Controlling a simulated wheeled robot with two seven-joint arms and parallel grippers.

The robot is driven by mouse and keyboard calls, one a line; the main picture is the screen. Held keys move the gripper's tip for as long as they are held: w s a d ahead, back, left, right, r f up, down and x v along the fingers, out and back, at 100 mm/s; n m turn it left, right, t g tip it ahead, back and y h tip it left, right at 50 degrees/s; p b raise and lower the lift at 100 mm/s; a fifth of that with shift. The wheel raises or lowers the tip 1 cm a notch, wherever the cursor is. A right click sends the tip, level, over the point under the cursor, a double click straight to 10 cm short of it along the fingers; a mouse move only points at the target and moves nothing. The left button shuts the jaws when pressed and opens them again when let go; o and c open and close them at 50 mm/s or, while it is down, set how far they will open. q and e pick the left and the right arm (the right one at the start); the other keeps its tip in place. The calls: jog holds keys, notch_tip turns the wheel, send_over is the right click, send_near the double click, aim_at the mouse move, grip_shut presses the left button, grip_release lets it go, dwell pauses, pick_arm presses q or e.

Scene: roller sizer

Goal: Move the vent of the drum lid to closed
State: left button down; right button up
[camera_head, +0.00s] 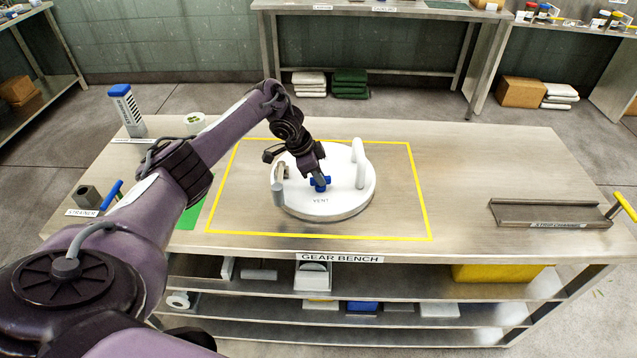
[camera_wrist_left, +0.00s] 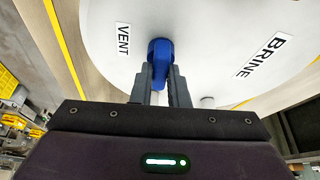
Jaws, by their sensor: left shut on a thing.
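The white round drum lid (camera_head: 345,203) lies on the bench inside a yellow outline, with a curved white handle and a metal fitting on top. A blue vent knob (camera_head: 316,187) sits near its front, beside the printed word VENT. My left gripper (camera_head: 318,178) reaches down onto the knob. In the left wrist view, the two dark fingers of this gripper (camera_wrist_left: 160,85) are shut on the blue vent knob (camera_wrist_left: 160,52), one on each side. The fingers hide part of the knob. The wrist view also shows the labels VENT and BRINE on the lid (camera_wrist_left: 205,35). My right gripper is not in view.
A blue-topped dispenser (camera_head: 127,108) stands at the bench's back left. A strainer (camera_head: 90,198) lies at the left edge. A metal strip channel (camera_head: 550,215) lies at the right. The bench right of the yellow outline (camera_head: 420,190) is mostly clear.

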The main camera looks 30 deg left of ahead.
pick_arm(q)
jog(key=shift+m+h+b, duration=0.3)
jog(key=shift+m+b, duration=0.4)
jog(key=shift+b, duration=0.1)
jog(key=shift+g, duration=0.3)
jog(key=c, duration=1.4)
grip_release()
